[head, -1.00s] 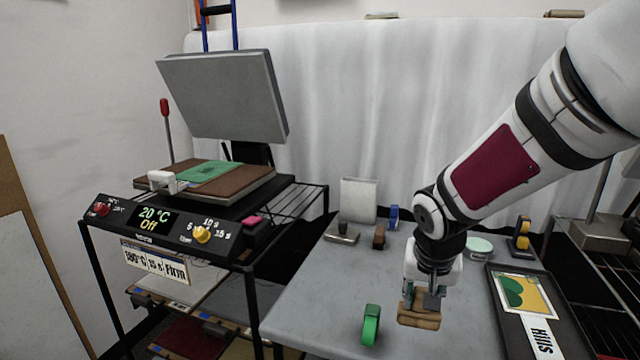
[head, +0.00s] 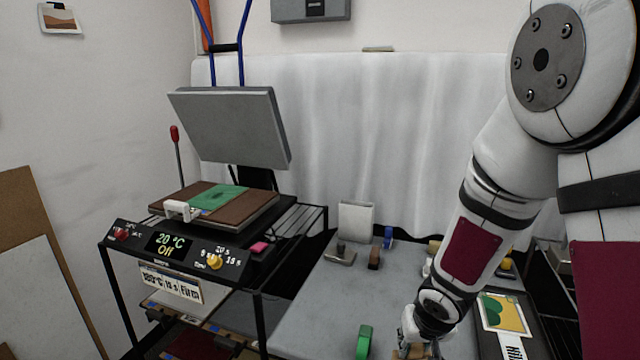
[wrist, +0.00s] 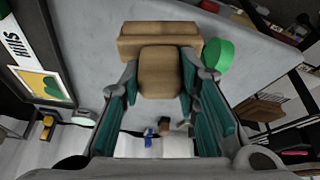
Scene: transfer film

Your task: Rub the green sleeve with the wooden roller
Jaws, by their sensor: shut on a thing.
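The green sleeve (head: 220,196) lies flat across the brown lower plate (head: 178,198) of the heat press at left. The press's grey upper plate (head: 228,128) is raised. My gripper (head: 412,338) is over the table's front part, well to the right of the sleeve. In the wrist view, my gripper (wrist: 160,76) is shut on the wooden roller (wrist: 159,38), its teal pads on either side of the wooden handle. In the head view, the roller is mostly cut off by the bottom edge. The sleeve cannot be made out in the wrist view.
A green tape roll (head: 364,341) stands on the grey table (head: 315,300) left of my gripper. Small tools, including a brown block (head: 374,259), stand at the table's back. A tray with a picture (head: 503,313) is at right. A white clamp-like part (head: 180,210) sits at the plate's front.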

